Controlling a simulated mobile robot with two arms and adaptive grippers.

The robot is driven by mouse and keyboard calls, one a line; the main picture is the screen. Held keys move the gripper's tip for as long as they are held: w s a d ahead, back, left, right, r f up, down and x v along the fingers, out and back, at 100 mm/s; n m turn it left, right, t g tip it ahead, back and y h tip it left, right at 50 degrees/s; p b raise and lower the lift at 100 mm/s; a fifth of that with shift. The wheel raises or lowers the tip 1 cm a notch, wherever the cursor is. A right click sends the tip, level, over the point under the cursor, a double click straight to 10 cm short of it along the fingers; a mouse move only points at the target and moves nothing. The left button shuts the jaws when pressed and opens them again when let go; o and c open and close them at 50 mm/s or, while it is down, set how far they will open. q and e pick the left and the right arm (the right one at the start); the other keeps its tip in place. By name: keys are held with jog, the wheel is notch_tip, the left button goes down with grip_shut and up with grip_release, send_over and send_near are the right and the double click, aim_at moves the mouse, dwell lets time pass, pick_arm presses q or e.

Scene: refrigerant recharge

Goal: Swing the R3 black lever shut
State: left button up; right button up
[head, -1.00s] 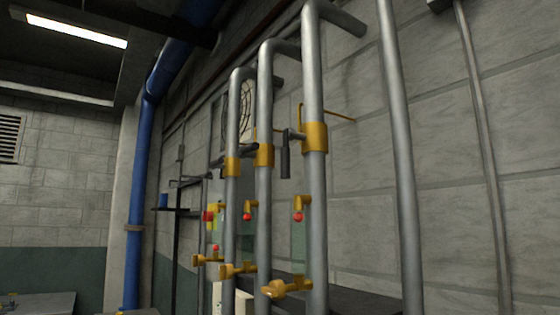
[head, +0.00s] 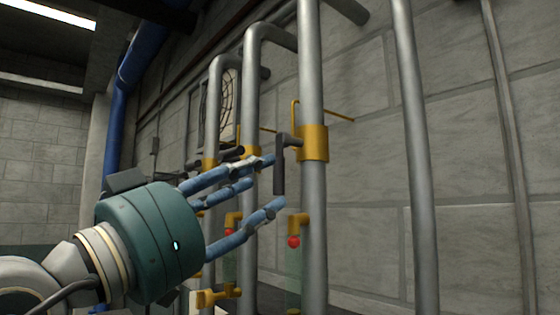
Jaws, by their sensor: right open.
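A black lever (head: 279,168) hangs down from the yellow valve collar (head: 313,143) on the nearest of three grey pipes with valves. No R3 label is readable. My right gripper (head: 270,183) comes in from the left with its blue fingers spread open. The upper fingertip is at the left side of the lever, and the lower fingertip is just below the lever's bottom end. I cannot tell whether they touch it. Another black lever (head: 233,151), on the middle pipe, points left and is partly hidden by my fingers. My left gripper is not in view.
Below the collar, a small yellow fitting with a red ball (head: 293,242) juts from the nearest pipe. A plain grey pipe (head: 412,160) runs up to the right. A blue pipe (head: 116,125) stands at the left. The block wall (head: 460,130) is behind, bare on the right.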

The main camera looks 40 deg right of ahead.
aim_at(279, 178)
jog(key=p+x, duration=0.2)
jog(key=x, duration=0.3)
jog(key=shift+w+d, duration=0.1)
jog(key=shift+d, duration=0.1)
jog(key=shift+w+d+r+p, duration=0.2)
jog(key=shift+d+p, duration=0.15)
jog(key=shift+d, duration=0.15)
jog(key=shift+c, duration=0.5)
jog(key=shift+f, duration=0.1)
grip_shut()
